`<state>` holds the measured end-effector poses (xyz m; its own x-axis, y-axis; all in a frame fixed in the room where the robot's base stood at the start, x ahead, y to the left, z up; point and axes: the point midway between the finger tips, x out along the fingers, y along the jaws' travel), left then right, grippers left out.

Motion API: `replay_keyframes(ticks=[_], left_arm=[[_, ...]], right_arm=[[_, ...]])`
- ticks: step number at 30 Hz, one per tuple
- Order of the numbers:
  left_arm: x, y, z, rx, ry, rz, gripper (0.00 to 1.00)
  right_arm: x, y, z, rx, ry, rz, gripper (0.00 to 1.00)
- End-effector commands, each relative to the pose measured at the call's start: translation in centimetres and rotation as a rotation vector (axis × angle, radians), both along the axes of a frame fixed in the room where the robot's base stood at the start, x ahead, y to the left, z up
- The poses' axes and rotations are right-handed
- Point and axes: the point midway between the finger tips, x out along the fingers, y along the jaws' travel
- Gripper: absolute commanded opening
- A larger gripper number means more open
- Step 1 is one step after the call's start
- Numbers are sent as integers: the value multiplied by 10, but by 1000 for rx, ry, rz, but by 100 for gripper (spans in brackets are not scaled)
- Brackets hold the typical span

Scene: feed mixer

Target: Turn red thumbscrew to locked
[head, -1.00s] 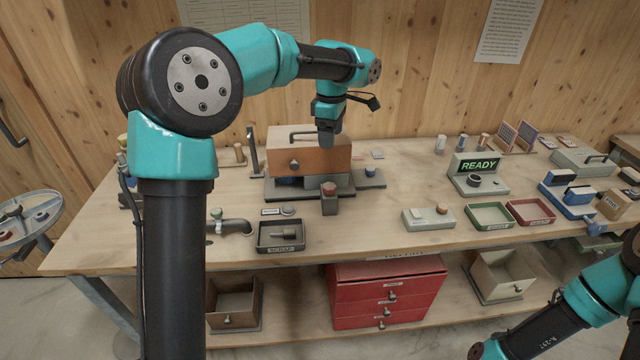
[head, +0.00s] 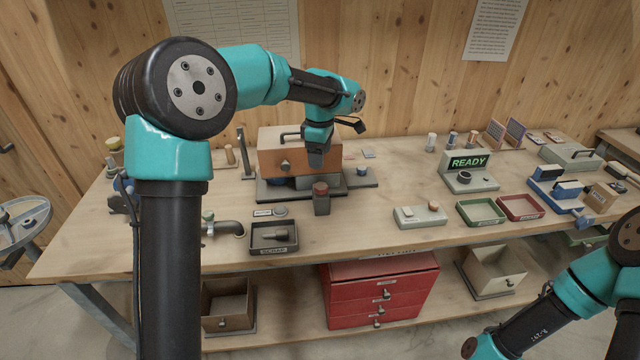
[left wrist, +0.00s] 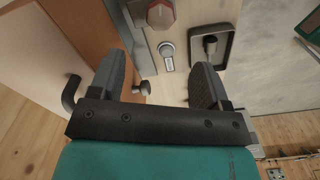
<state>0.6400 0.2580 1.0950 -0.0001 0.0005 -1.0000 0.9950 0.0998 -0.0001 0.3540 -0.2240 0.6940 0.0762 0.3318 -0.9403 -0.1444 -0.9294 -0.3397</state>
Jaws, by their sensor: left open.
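The red thumbscrew (head: 321,187) sits on top of a small grey post (head: 321,205) in front of the brown box. In the left wrist view its red and grey head (left wrist: 160,13) shows at the top edge, ahead of the fingers. My left gripper (head: 316,162) hangs pointing down in front of the box, above and behind the thumbscrew, apart from it. In the left wrist view the left gripper (left wrist: 158,65) has its two fingers spread with nothing held between them. My right arm shows at lower right, but its gripper is out of the picture.
The brown box (head: 270,160) with a front knob stands close beside the left gripper. A dark scrap tray (head: 262,247) and a pipe fitting (head: 228,228) lie to the front left. A READY display (head: 467,163) stands right.

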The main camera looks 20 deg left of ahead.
Motion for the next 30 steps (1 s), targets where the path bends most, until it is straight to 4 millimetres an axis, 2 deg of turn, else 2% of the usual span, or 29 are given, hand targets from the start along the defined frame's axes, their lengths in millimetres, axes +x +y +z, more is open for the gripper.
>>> replay_keyframes(ticks=[6, 15, 21, 30], left_arm=[[-1, 0, -39, 0, 3, -1, 70], [0, 0, -87, 0, 3, -1, 70], [0, 0, -102, 0, 1, -1, 70], [0, 0, -104, -1, 0, -1, 70]], right_arm=[[0, 0, 0, 0, 0, 0, 43], [0, 0, 0, 0, 0, 0, 43], [0, 0, 0, 0, 0, 0, 43], [0, 0, 0, 0, 0, 0, 43]])
